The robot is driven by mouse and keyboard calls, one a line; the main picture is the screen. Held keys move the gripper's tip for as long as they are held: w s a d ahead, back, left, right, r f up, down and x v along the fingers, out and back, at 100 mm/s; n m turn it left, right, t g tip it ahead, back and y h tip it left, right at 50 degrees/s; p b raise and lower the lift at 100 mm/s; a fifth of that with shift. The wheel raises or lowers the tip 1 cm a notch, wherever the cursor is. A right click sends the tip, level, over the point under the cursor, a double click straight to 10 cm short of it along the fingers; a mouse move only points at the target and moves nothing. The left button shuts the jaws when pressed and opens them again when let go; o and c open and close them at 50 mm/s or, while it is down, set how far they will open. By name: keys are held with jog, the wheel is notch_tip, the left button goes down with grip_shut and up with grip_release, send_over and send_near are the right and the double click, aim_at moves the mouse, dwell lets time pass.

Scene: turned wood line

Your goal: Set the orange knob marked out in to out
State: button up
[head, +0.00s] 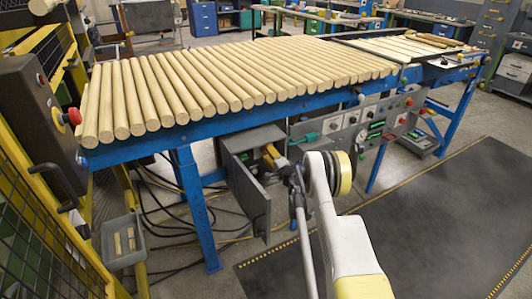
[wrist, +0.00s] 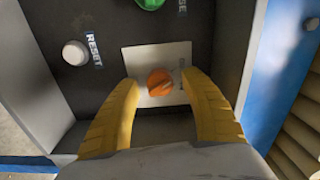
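The orange knob (wrist: 160,83) sits on a pale plate (wrist: 176,54) on a dark panel in the wrist view. Its ridge looks slanted; the plate's markings are too small to read, so I cannot tell its setting. The yellow fingers of my gripper (wrist: 161,86) stand on either side of the knob, with a visible gap on each side. My gripper is open and empty. In the head view my gripper (head: 269,157) reaches into an open grey box (head: 240,140) under the table; the knob is hidden there.
A white button (wrist: 75,53) marked RESET and a green button (wrist: 150,3) are near the knob. The box's open door (head: 249,196) hangs close to my arm. A blue-framed table (head: 195,205) with wooden rods (head: 215,85) is above. Dark matting (head: 420,215) lies clear at right.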

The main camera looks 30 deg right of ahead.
jog(key=shift+s, duration=0.1)
jog(key=s, duration=0.7)
jog(key=shift+s+d, duration=0.15)
jog(key=shift+r, duration=0.1)
